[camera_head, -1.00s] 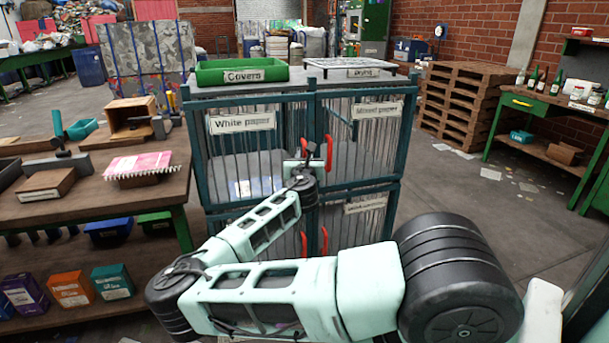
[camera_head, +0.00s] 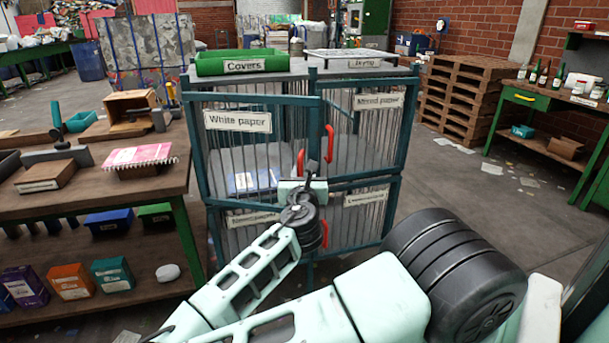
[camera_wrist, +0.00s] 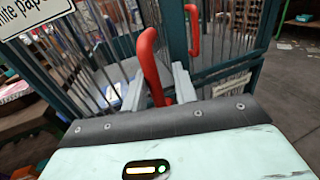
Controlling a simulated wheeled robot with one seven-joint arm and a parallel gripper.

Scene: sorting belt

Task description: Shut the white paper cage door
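The white paper cage door (camera_head: 238,121) is a teal-framed barred panel with a "White paper" sign, at the upper left of the cage. It stands slightly ajar, its right edge apart from the cage's middle post. Its red handle (camera_head: 300,162) also shows in the wrist view (camera_wrist: 149,62). My gripper (camera_head: 309,186) is at the lower part of this handle. In the wrist view my two fingers (camera_wrist: 160,92) stand on either side of the handle, close against it. The exact contact is partly hidden by the handle.
The mixed paper door (camera_head: 377,101) with its own red handle (camera_head: 328,143) is just to the right. A green covers tray (camera_head: 242,63) sits on top of the cage. A workbench (camera_head: 180,170) stands close on the left. The floor on the right is open.

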